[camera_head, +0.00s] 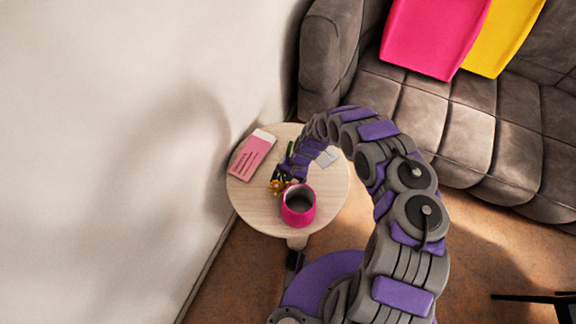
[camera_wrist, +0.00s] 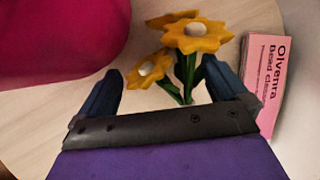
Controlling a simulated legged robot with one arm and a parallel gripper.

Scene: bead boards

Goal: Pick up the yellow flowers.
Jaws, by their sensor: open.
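The yellow flowers (camera_head: 276,187) lie by the pink pot on the small round wooden table (camera_head: 334,198). In the wrist view the yellow flowers (camera_wrist: 194,36) have yellow petals, pale centres and green stems. My gripper (camera_head: 284,176) is low over the table at the flowers. In the wrist view my gripper (camera_wrist: 160,85) is open, with its two dark fingers apart and the green stems showing between them. The lower ends of the stems are hidden behind the gripper's body. I cannot tell whether a finger touches them.
A pink pot (camera_head: 299,212) stands close beside the flowers; it shows at the wrist view's upper left (camera_wrist: 50,35). A pink box (camera_head: 252,156) lies on the table's left side, near the right finger in the wrist view (camera_wrist: 262,80). A wall and a grey sofa (camera_head: 465,120) flank the table.

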